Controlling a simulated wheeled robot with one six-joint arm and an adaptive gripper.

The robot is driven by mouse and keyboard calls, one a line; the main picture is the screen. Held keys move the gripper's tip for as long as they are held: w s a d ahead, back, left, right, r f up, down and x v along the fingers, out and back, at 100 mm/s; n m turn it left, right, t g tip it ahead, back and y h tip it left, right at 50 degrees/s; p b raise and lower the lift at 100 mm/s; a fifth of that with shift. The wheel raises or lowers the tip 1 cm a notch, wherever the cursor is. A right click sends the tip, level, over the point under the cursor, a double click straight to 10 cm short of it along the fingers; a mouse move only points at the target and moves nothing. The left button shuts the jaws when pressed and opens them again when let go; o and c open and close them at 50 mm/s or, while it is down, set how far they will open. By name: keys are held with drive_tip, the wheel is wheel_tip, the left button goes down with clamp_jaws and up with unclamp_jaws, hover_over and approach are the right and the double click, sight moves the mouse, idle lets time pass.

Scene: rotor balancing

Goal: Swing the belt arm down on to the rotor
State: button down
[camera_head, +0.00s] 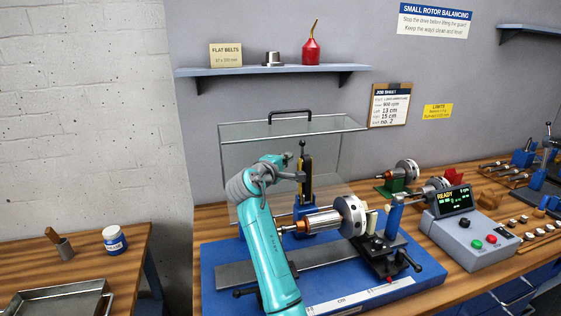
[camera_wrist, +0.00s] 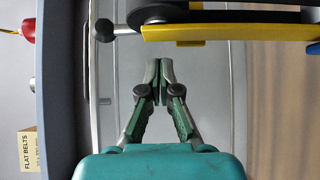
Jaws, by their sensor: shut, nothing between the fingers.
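The belt arm (camera_head: 308,172) stands upright behind the rotor, black with a yellow edge and a dark ball knob on top. In the wrist view the belt arm (camera_wrist: 230,32) runs across the top, with its ball knob (camera_wrist: 104,30) at the left end. In the head view my gripper (camera_head: 299,177) is small and partly merges with the belt arm.
A clear guard (camera_head: 235,150) with a black handle stands behind the stand. The control box (camera_head: 466,226) reads READY at right. A shelf (camera_head: 230,71) above holds a flat belts box (camera_head: 226,55) and a red oil can (camera_head: 311,50). Another rotor (camera_head: 407,170) sits behind.

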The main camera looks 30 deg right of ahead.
sight(309, 160)
drive_tip(key=shift+s+d+r, duration=0.1)
drive_tip(key=shift+s+d, duration=0.05)
drive_tip(key=shift+s, duration=0.65)
drive_tip(key=shift+s+d+r, duration=0.1)
drive_tip(key=shift+s+d, duration=0.05)
drive_tip(key=shift+s, duration=0.6)
drive_tip(key=shift+s, duration=0.1)
drive_tip(key=s+m+h, duration=0.1)
drive_tip(key=s, duration=0.1)
drive_tip(key=s+a+m+t+h, duration=0.1)
drive_tip(key=s+m, duration=0.1)
drive_tip(key=s+a+m+h, duration=0.1)
drive_tip(key=s+h, duration=0.1)
drive_tip(key=shift+s+f+m, duration=0.1)
drive_tip(key=shift+f+m, duration=0.25)
drive_tip(key=shift+m, duration=0.05)
drive_tip(key=shift+s+a+f, duration=0.25)
drive_tip(key=shift+s+f, duration=0.35)
drive_tip(key=shift+s, duration=0.3)
drive_tip(key=shift+s+a+f, duration=0.2)
drive_tip(key=shift+s+f, duration=0.4)
drive_tip(key=shift+s, duration=0.3)
drive_tip(key=shift+s+a+f, duration=0.25)
drive_tip(key=shift+s+f, duration=0.35)
drive_tip(key=shift+s, duration=0.3)
